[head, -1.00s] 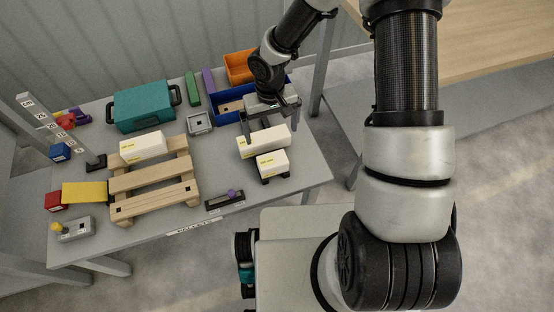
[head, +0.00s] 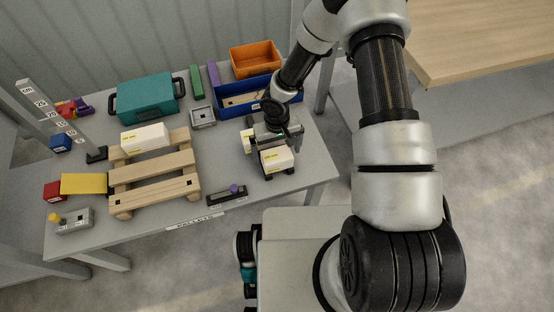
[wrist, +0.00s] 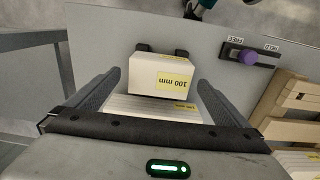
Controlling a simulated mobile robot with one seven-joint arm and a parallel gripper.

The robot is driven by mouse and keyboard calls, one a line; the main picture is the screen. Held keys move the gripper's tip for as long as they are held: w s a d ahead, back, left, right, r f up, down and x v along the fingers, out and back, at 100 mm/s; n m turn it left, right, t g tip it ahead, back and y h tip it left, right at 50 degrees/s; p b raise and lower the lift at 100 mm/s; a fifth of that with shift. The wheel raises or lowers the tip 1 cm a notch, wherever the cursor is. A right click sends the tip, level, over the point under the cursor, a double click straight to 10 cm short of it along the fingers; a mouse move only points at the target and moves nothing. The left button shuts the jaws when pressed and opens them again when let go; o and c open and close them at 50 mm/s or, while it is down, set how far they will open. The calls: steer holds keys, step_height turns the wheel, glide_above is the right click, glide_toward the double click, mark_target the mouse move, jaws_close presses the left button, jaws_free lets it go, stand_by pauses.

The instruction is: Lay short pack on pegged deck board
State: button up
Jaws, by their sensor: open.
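A short white pack (head: 277,162) with a yellow label sits on dark supports near the table's right front. In the wrist view this pack (wrist: 150,78) reads "100 mm". My gripper (head: 273,143) is open just above and behind it, its fingers spread to either side in the wrist view. A second white pack (wrist: 140,106) lies behind the short one, partly hidden under my gripper. The wooden pallet (head: 155,172) stands left of them. Its front board (head: 155,196) shows two small dark marks, perhaps pegs. Another white pack (head: 146,138) lies on its back board.
A dark slider fixture with a purple knob (head: 234,189) stands between pallet and short pack. A blue bin (head: 240,108), an orange bin (head: 255,58) and a teal case (head: 147,96) stand at the back. A ruler post (head: 52,118) rises left of the pallet.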

step_height(320, 180, down, 2)
steer(key=shift+f, duration=0.25)
steer(key=c, duration=1.3)
